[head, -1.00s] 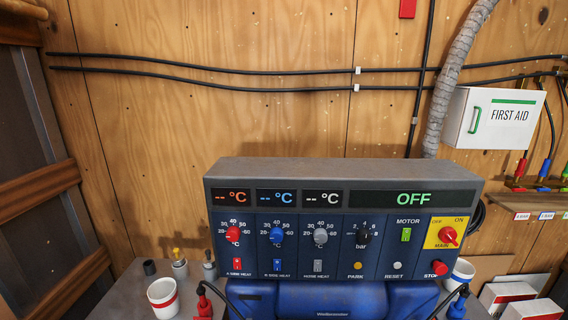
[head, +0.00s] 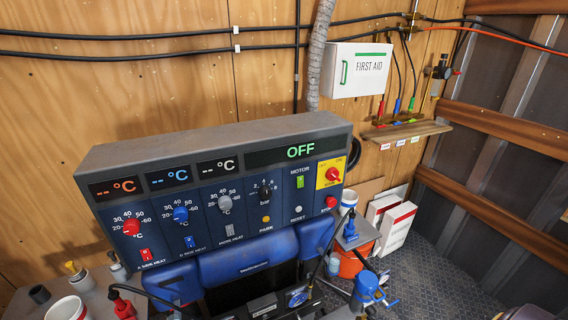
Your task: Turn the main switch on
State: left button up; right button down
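The main switch (head: 333,174) is a red rotary knob on a yellow plate at the right end of the control panel (head: 226,187) in the head view. Its knob looks tilted, pointing toward the upper left. The display (head: 300,151) above it reads OFF in green. A red stop button (head: 331,202) sits below the switch. Neither of my grippers shows in the head view.
A first aid box (head: 357,70) hangs on the wooden wall behind. White-and-red boxes (head: 398,226), an orange bucket (head: 352,262) and a blue pump-like device (head: 368,288) stand right of the machine. Black hoses run in front. The patterned floor (head: 440,265) at right is partly clear.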

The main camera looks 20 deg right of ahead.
aim_at(333, 173)
jog(key=z, duration=1.2)
